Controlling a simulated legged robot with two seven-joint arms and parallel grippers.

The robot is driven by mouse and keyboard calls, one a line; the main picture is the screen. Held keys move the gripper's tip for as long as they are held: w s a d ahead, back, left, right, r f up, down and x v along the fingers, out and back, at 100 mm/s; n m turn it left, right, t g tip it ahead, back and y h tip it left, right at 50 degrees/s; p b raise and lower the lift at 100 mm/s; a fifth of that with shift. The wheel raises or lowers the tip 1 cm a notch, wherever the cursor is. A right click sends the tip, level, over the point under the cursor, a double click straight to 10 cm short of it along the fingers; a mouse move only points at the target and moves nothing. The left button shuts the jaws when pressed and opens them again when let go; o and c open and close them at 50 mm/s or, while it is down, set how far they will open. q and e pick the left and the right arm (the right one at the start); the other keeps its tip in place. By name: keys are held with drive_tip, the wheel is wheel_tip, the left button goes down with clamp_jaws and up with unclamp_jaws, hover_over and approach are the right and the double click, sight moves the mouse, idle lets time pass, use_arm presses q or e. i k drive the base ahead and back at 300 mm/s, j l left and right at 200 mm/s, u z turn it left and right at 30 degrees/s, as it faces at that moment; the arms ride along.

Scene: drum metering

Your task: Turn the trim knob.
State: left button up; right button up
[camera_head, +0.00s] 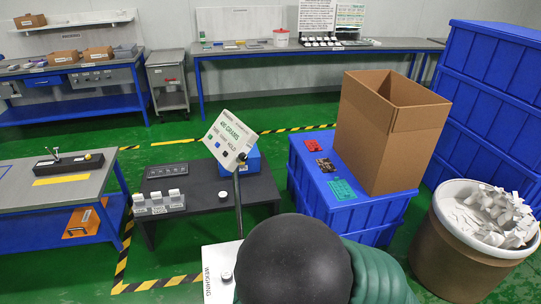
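I cannot tell for certain which part is the trim knob. A small round knob (226,276) sits on the pale plate marked WEIGHING (215,260) at the bottom. A dark round knob (242,157) is at the lower right of the tilted display panel (230,139), which reads 415 GRAMS. Another small round piece (222,195) lies on the dark low table (205,215). A black box on the left bench bears an upright lever (55,154) and a small yellowish knob (88,157). Neither of my grippers is in view.
A large black dome (292,260) and a green ribbed form (380,272) fill the bottom foreground and hide part of the weighing plate. Right stand an open cardboard box (375,145) on blue crates (305,190), and a drum (455,250) of white pieces. Green floor is clear behind.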

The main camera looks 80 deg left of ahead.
sight(242, 157)
drive_tip(key=i+u, duration=0.25)
drive_tip(key=i, duration=0.2)
drive_tip(key=i+l+u, duration=0.2)
drive_tip(key=i, duration=0.25)
drive_tip(key=i+l+u, duration=0.1)
drive_tip(key=i+u, duration=0.15)
drive_tip(key=i, duration=0.2)
drive_tip(key=i+j+u, duration=0.1)
drive_tip(key=u, duration=0.4)
drive_tip(key=i+u, duration=0.15)
drive_tip(key=u, duration=0.3)
drive_tip(key=i+u, duration=0.15)
drive_tip(key=u, duration=0.35)
drive_tip(key=i+l+u, duration=0.1)
drive_tip(key=u, duration=0.35)
drive_tip(key=i+l+u, duration=0.15)
drive_tip(key=u, duration=0.35)
drive_tip(key=i+u, duration=0.2)
drive_tip(key=u, duration=0.15)
drive_tip(key=i+l+u, duration=0.2)
drive_tip(key=u, duration=0.15)
drive_tip(key=i+l+u, duration=0.15)
drive_tip(key=u, duration=0.15)
